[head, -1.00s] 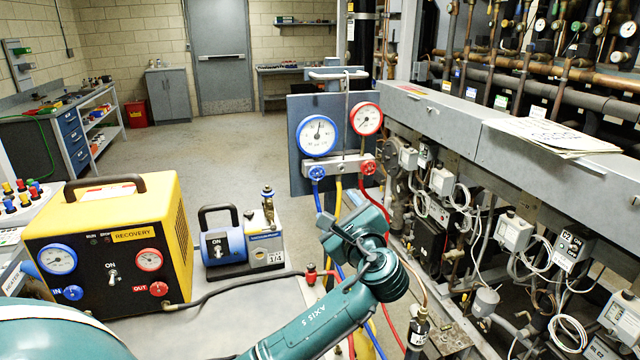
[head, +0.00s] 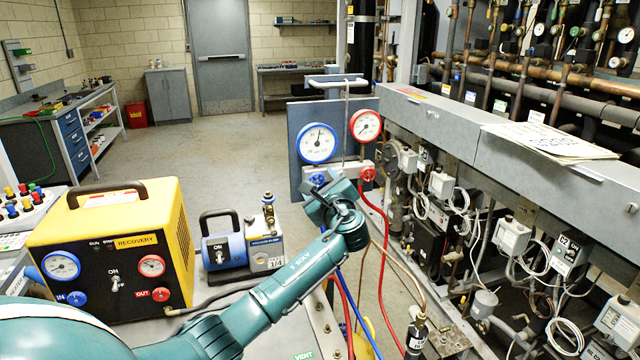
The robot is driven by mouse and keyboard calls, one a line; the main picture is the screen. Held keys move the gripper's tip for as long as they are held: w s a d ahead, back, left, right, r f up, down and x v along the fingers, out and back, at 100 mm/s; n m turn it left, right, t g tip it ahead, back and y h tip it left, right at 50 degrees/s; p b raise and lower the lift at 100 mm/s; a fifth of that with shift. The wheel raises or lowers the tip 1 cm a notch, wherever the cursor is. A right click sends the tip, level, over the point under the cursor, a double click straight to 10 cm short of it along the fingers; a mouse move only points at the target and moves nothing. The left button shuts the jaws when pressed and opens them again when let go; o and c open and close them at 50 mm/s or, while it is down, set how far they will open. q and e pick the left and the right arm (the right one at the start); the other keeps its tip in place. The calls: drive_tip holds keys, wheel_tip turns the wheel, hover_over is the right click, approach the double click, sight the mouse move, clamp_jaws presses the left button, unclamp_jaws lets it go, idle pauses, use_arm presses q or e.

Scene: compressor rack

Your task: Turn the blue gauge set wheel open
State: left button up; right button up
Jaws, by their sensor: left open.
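The gauge set hangs on a grey panel (head: 294,142), with a blue-rimmed gauge (head: 317,143) on the left and a red-rimmed gauge (head: 366,126) on the right. The blue wheel (head: 318,179) sits below the blue gauge, partly hidden by my left gripper. The red wheel (head: 368,174) is to its right. My left gripper (head: 318,190) is open and sits right at the blue wheel from below; I cannot tell whether the fingers touch it. My right gripper is not in view.
A yellow recovery machine (head: 112,250) and a blue vacuum pump (head: 240,243) stand on the bench at left. Red and blue hoses hang below the gauges. The compressor rack (head: 470,140) fills the right side, with papers (head: 550,140) on top.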

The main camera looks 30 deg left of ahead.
use_arm(q)
drive_tip(key=shift+c, duration=0.4)
drive_tip(key=c, duration=0.9)
